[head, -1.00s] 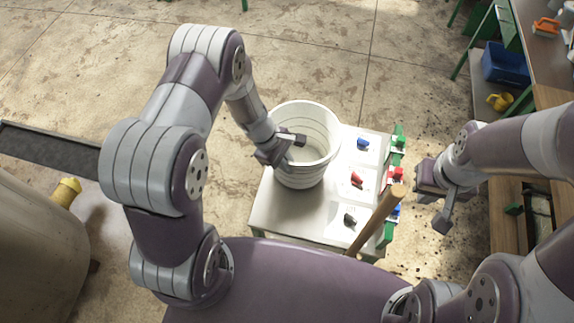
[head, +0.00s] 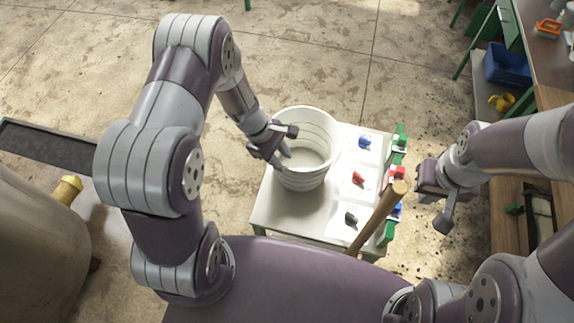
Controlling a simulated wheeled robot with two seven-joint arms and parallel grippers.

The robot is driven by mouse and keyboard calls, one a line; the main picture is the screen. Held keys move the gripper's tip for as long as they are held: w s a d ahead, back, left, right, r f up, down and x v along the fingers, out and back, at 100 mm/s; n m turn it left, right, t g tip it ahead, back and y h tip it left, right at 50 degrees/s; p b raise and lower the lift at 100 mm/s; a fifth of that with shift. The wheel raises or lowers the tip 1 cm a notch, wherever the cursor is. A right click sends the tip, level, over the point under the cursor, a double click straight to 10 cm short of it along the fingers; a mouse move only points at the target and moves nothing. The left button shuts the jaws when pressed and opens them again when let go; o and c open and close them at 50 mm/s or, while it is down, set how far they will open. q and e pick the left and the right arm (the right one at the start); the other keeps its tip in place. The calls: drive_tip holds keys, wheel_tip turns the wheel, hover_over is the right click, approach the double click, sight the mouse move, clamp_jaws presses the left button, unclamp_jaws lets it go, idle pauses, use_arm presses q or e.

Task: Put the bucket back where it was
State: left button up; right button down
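The white ribbed bucket (head: 315,125) stands upright on the left part of a small pale table (head: 277,210). It looks empty inside. My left gripper (head: 285,147) is at the bucket's left rim, with its fingers spread apart. One finger overlaps the bucket's mouth in the picture; whether any finger touches the wall cannot be told. My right gripper (head: 437,208) hangs empty to the right of the table, its fingers apart.
Small blue (head: 364,142), red (head: 358,178) and dark (head: 351,218) items lie on the table's right half. Coloured clamps and a wooden handle (head: 378,215) line its right edge. A workbench (head: 541,60) with a blue bin (head: 505,66) stands at the right.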

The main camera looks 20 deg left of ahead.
use_arm(q)
drive_tip(key=s+a+r+m+y, duration=0.2)
drive_tip(key=s+r+m, duration=0.3)
drive_tip(key=r+m, duration=0.2)
drive_tip(key=s+a+r+m+t+y+b, duration=0.1)
drive_tip(key=s+a+r+m+y, duration=0.1)
drive_tip(key=s+r+m, duration=0.3)
wheel_tip(320, 180, up, 3)
drive_tip(key=m, duration=0.3)
drive_tip(key=shift+a+y+b, duration=0.2)
drive_tip(key=shift+y+b, duration=0.1)
drive_tip(key=shift+y, duration=0.1)
